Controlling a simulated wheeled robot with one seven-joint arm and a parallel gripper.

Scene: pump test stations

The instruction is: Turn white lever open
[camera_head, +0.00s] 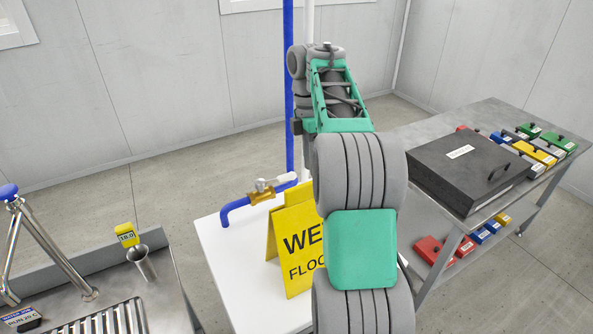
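A white lever (286,178) sits on a brass valve (262,191) in a blue pipe (235,208). The lever lies roughly along the pipe run, angled slightly up to the right. My green and grey arm rises through the middle of the picture, to the right of the lever in this view. The fingers of my gripper do not show, so I cannot see whether they are open or shut. I see nothing touching the lever.
A yellow wet-floor sign (284,240) stands on a white table (230,270), close below the valve. A steel sink (180,290) is at left. At right a grey table (418,135) bears a black case (465,170) and several coloured boxes.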

